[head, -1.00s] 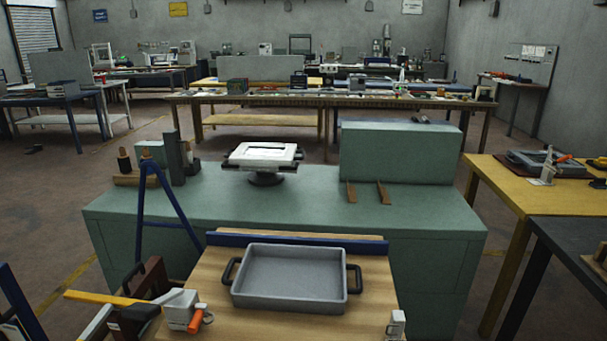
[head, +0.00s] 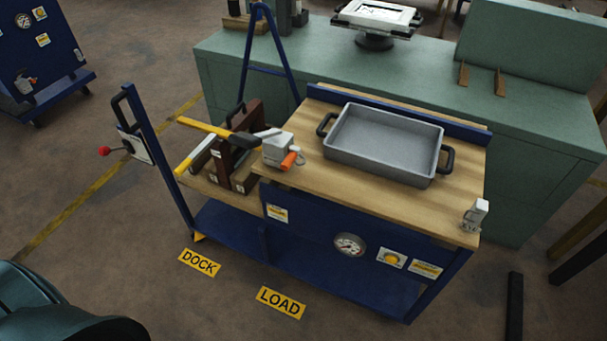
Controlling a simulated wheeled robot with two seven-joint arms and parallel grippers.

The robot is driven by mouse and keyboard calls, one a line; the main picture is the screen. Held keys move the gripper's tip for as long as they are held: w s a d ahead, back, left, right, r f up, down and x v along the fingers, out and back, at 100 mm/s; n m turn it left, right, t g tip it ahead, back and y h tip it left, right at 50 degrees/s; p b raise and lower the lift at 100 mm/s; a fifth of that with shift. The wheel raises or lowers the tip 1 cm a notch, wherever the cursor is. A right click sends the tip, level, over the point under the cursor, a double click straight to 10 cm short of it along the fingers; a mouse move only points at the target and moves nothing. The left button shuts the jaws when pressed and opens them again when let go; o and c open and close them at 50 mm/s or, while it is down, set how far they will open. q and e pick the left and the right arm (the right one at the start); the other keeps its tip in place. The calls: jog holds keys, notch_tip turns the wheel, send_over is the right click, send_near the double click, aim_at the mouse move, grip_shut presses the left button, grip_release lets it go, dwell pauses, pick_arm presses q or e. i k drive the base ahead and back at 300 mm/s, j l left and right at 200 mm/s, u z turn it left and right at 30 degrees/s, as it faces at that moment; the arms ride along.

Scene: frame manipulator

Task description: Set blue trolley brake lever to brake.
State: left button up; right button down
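The blue trolley (head: 318,268) stands in the middle of the head view, with a wooden top and a low blue deck. A blue post (head: 157,153) with a dark handle rises at its left end. A pale plate (head: 136,144) is fixed to this post. A lever with a red ball knob (head: 104,151) sticks out from the plate to the left. The plate's markings are too small to read, so I cannot tell which setting the lever is at. Neither of my grippers is in view.
A grey tray (head: 388,170) and an orange-handled clamp (head: 290,160) are on the trolley top. A green bench (head: 420,75) stands behind. Another blue trolley (head: 35,55) is at top left. Floor signs DOCK (head: 199,262) and LOAD (head: 281,302) lie in front. Floor left of the post is clear.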

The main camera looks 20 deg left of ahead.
aim_at(104, 150)
jog(key=u, duration=1.95)
